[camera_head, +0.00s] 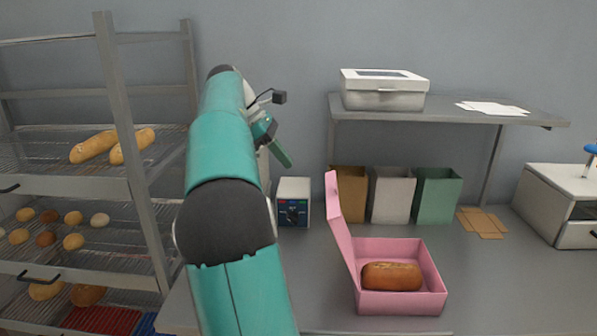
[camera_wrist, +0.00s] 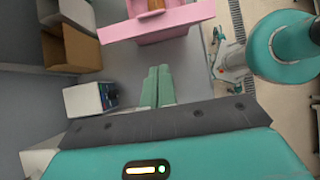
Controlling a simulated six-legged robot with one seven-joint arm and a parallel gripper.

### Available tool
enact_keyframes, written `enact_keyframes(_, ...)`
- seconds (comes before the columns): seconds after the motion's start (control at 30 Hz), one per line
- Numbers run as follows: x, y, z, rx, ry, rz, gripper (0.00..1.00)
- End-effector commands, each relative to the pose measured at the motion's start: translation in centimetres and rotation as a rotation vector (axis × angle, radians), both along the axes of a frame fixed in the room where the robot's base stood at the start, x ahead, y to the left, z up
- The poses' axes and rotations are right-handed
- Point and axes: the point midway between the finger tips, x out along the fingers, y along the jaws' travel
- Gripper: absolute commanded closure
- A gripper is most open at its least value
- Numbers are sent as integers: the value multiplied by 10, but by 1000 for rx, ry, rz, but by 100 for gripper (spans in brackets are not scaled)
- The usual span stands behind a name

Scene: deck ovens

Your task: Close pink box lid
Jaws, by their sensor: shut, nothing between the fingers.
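The pink box (camera_head: 400,303) stands on the grey counter in the head view, with a loaf of bread (camera_head: 391,276) inside. Its pink lid (camera_head: 340,225) stands up, open, along the box's left side and leans slightly left. My gripper (camera_head: 287,161) is above the counter, up and left of the lid and apart from it. In the wrist view my gripper (camera_wrist: 158,75) has its green fingers together, with nothing between them. The pink lid (camera_wrist: 160,24) shows beyond the fingertips at the top of that view, with a little of the bread above it.
A small white device (camera_head: 294,201) stands on the counter left of the lid. Brown, white and green paper bags (camera_head: 392,195) stand behind the box. A shelf (camera_head: 450,110) with a white case (camera_head: 384,90) overhangs the back. A bread rack (camera_head: 110,150) is at left.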

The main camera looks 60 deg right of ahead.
Motion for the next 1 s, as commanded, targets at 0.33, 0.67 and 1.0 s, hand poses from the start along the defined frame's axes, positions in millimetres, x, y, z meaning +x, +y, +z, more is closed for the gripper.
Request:
enact_keyframes(0.33,-34,-16,-47,3,0,-2,100)
enact_keyframes(0.67,-70,-34,-68,-2,-4,0,100)
enact_keyframes(1.0,-81,-40,-62,-1,-3,3,100)
